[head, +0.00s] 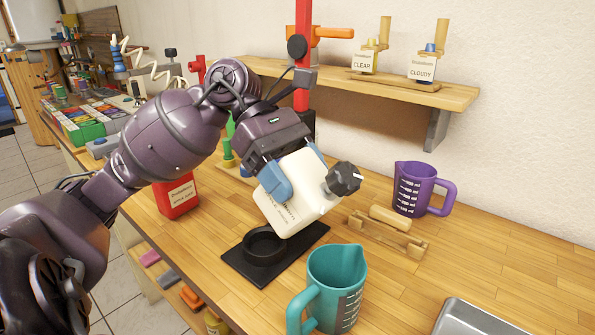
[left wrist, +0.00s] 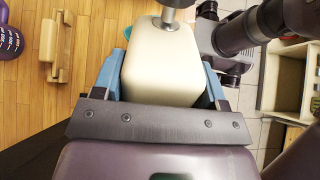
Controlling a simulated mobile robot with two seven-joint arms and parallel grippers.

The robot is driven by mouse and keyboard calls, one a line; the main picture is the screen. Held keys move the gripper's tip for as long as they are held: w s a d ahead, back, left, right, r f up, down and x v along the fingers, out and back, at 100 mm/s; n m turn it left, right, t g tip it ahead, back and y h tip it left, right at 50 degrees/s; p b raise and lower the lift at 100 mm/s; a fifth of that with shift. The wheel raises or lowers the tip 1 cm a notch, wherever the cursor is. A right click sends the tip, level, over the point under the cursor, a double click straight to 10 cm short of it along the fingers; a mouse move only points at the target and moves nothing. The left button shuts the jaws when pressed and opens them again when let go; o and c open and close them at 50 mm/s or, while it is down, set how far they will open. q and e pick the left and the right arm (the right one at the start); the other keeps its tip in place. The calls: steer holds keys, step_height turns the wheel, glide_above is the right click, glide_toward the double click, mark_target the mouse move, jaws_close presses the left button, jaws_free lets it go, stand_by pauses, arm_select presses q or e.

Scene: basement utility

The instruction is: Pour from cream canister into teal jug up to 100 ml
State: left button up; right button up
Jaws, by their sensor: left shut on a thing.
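The cream canister (head: 292,192) is a pale block with a dark knob-like cap, tilted with its cap end toward the right. My left gripper (head: 290,176) is shut on it, blue fingers on either side, and holds it above the worktop. The canister also shows between the fingers in the left wrist view (left wrist: 160,65). The teal jug (head: 335,285) stands upright in front, below and right of the canister, apart from it. Its scale faces right, its handle left; I cannot see any liquid level. My right gripper is not in the head view.
A black stand with a ring (head: 264,247) lies beneath the canister. A wooden rack (head: 385,232) and purple jug (head: 422,188) stand behind right. A metal tray (head: 480,318) is at front right. A red container (head: 178,197) stands left. A shelf (head: 440,92) holds labelled bottles.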

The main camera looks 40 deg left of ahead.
arm_select(q)
steer(key=shift+f+y, duration=0.25)
steer(key=shift+y, duration=0.25)
steer(key=shift+f+y, duration=0.15)
steer(key=shift+y, duration=0.25)
steer(key=shift+d+f+y+b, duration=0.2)
steer(key=shift+f+y+b, duration=0.3)
steer(key=shift+y, duration=0.4)
